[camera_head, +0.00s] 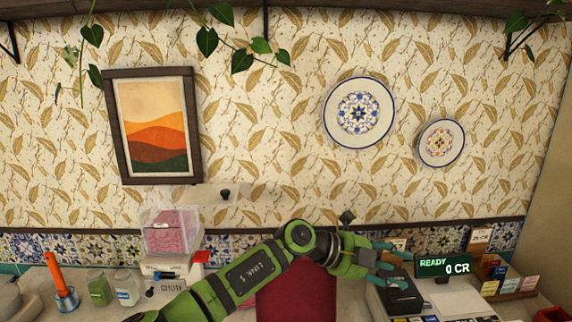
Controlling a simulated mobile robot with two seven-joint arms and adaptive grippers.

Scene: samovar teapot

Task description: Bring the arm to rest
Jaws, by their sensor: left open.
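My left arm, green and black, comes in from the bottom left, rises to a bent joint at the centre and reaches right. My left gripper (407,269) is at its end, with teal fingers spread apart and nothing seen between them. It points right, above or in front of a black box-shaped device (399,298) on the counter; I cannot tell the gap. My right gripper is not in view. No samovar or teapot can be made out.
A display reading "READY 0 CR" (443,266) and a card rack (517,286) stand right of the gripper. A dark red panel (295,296) is behind the arm. Jars (126,288) and an orange-handled tool (55,273) stand left. Plates (358,112) and a picture (153,125) hang above.

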